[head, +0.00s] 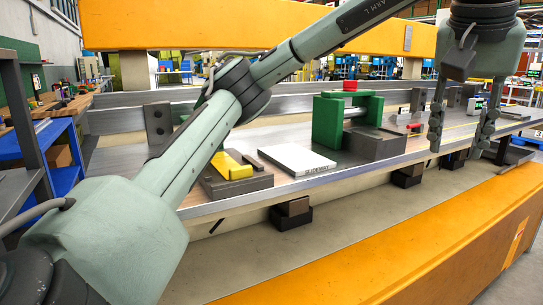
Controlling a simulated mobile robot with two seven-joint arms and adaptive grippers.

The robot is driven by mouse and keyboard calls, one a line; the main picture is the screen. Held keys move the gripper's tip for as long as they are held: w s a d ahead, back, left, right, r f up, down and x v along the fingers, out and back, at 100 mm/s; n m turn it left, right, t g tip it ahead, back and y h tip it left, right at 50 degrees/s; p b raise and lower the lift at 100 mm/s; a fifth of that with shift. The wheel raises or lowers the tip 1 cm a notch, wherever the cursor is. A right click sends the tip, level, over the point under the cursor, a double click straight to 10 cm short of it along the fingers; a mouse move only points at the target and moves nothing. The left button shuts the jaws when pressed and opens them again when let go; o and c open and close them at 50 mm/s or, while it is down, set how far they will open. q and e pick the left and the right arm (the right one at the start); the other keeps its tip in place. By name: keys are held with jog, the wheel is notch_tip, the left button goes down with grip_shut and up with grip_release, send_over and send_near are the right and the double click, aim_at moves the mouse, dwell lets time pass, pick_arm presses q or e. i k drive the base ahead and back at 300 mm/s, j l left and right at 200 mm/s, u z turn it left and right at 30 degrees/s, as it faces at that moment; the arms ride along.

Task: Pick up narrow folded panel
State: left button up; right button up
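My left gripper (461,143) hangs at the upper right with its fingers pointing down. Its two fingers are spread wide apart, with nothing visible between them. It is over the right part of a long grey metal bench (225,208); how high above the surface is hard to tell. I cannot clearly pick out a narrow folded panel. A flat white block with dark lettering (297,158) lies near the bench's middle, well left of the gripper. My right gripper is not in view.
A green fixture (327,122) with a red knob (350,86) stands mid-bench. Left of it, a yellow part (231,165) sits on a dark block. Small blocks stand behind the gripper. Orange beams run in front (420,255) and behind (200,25). My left arm hides part of the bench.

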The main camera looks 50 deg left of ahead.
aim_at(227, 167)
jog(key=i+l+u, duration=0.35)
jog(key=i+l, duration=0.45)
jog(key=l+u, duration=0.1)
jog(key=u, duration=1.65)
